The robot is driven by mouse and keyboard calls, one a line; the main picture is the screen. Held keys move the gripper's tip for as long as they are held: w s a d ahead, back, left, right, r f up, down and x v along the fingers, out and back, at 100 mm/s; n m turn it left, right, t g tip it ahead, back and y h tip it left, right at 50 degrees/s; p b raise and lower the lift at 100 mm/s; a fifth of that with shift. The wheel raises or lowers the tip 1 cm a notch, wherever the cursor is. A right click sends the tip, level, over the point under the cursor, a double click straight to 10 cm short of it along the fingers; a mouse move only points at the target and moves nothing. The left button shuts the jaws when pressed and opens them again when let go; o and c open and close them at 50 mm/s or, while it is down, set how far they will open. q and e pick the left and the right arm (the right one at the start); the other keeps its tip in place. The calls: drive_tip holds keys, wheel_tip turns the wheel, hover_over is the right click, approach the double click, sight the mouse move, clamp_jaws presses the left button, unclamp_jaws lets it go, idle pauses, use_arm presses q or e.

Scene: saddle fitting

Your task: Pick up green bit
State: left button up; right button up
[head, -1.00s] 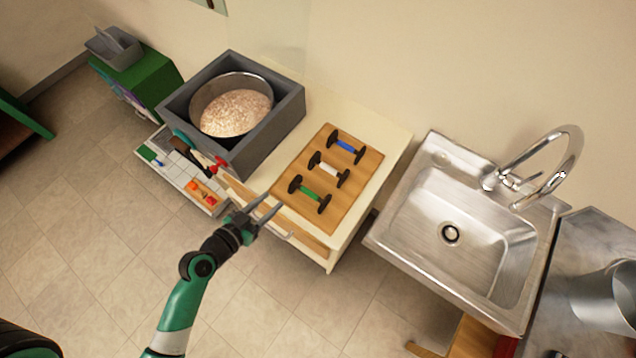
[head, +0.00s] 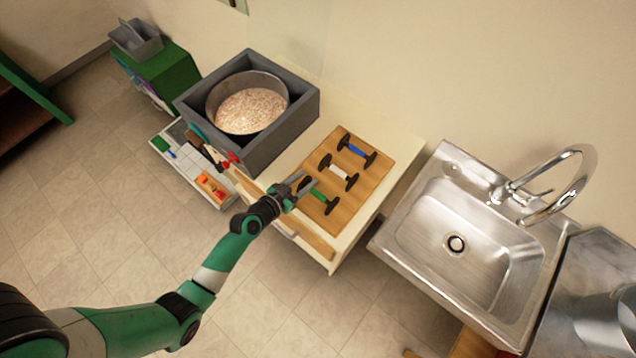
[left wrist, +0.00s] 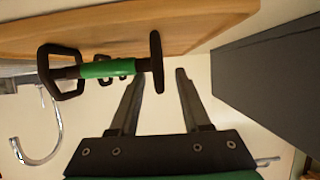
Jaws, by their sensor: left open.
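The green bit (head: 319,196) lies on the wooden board (head: 340,218), the nearest of three bits with black ends. My left gripper (head: 306,182) is open and empty at the left end of the green bit. In the left wrist view the green bit (left wrist: 98,70) lies left of the open fingers (left wrist: 160,80), with its black disc end close to one fingertip. I cannot tell whether they touch. The white bit (head: 338,172) and the blue bit (head: 356,151) lie farther back on the board. My right gripper is not in view.
A grey box (head: 303,107) holding a pot of pale grains (head: 248,110) stands left of the board, close to my left gripper. A metal sink (head: 405,243) with a faucet (head: 578,160) is at the right. A tool tray (head: 220,200) sits lower left.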

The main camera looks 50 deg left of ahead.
use_arm(q)
clamp_jaws()
idle(1.4)
